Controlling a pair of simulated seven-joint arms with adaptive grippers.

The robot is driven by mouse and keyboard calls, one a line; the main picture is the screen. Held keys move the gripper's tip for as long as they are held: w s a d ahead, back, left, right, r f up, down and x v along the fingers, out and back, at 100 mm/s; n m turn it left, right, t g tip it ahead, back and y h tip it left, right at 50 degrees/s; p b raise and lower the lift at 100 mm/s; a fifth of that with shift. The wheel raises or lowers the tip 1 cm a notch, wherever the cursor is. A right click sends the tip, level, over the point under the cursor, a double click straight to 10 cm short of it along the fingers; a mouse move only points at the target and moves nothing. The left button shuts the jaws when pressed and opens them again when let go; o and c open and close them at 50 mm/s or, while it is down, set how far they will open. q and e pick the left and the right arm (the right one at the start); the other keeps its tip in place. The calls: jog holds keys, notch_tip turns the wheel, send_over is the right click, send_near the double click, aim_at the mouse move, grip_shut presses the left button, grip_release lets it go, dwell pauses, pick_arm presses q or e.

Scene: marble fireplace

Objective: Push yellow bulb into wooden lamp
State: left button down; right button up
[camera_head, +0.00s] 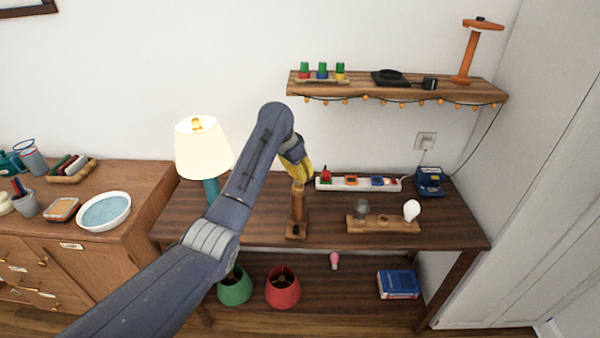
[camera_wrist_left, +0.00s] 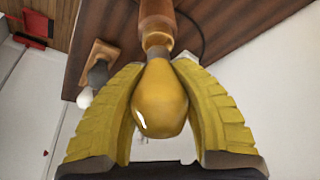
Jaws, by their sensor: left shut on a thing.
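The wooden lamp (camera_head: 297,215) stands upright on the dark table, a turned post on a square base. In the left wrist view the lamp's top (camera_wrist_left: 157,20) meets the narrow end of the yellow bulb (camera_wrist_left: 160,97). My left gripper (camera_head: 300,176) is at the top of the lamp, its yellow ribbed fingers (camera_wrist_left: 163,85) shut around the bulb. The bulb looks in line with the post and touching its socket; how deep it sits cannot be told. In the head view the gripper mostly hides the bulb. My right gripper is not in view.
A wooden holder (camera_head: 380,228) with a white bulb (camera_head: 411,210) and a grey bulb (camera_head: 361,209) stands right of the lamp. A power strip (camera_head: 350,188) lies behind. A lit lamp (camera_head: 203,147) stands left. A shelf (camera_head: 400,92) hangs above.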

pick_arm(q)
jog(key=shift+f, duration=1.8)
dwell(2.5)
jog(key=c, duration=1.1)
grip_release()
jog(key=shift+o, duration=0.2)
